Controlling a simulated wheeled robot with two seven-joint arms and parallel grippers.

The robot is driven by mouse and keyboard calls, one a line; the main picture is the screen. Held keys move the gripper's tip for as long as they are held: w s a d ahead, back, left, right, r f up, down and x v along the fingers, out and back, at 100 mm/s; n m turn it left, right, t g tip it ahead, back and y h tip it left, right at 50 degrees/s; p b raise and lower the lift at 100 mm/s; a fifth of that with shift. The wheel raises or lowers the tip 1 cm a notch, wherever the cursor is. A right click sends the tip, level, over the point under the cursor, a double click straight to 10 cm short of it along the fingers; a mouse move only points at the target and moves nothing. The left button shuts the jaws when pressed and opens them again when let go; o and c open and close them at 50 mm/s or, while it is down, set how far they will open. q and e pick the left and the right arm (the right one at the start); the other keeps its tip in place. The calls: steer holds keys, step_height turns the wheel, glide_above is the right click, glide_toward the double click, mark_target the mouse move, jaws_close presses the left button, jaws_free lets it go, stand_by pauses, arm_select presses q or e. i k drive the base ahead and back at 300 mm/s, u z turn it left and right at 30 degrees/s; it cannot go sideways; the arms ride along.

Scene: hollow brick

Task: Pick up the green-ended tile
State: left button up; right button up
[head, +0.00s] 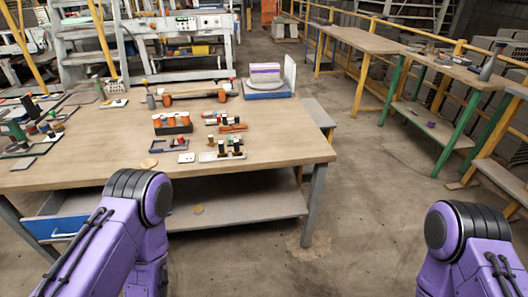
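I cannot make out a green-ended tile for certain in the head view; the things on the bench are small. A small white flat piece (187,157) lies near the front of the wooden workbench (280,146), but I see no green end on it. Another dark flat piece (23,163) lies at the left of the bench. Purple links of both my arms show at the bottom left and bottom right. Neither gripper is in view.
The bench holds a dark rack of orange cylinders (172,123), small fixtures (222,152) and a blue-and-white scale-like device (267,88). A green-legged table (455,72) stands at the right. The floor (370,200) between is clear.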

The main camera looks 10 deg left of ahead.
mark_target(232, 138)
steer(key=z, duration=0.55)
steer(key=i, duration=1.1)
steer(key=u, duration=0.4)
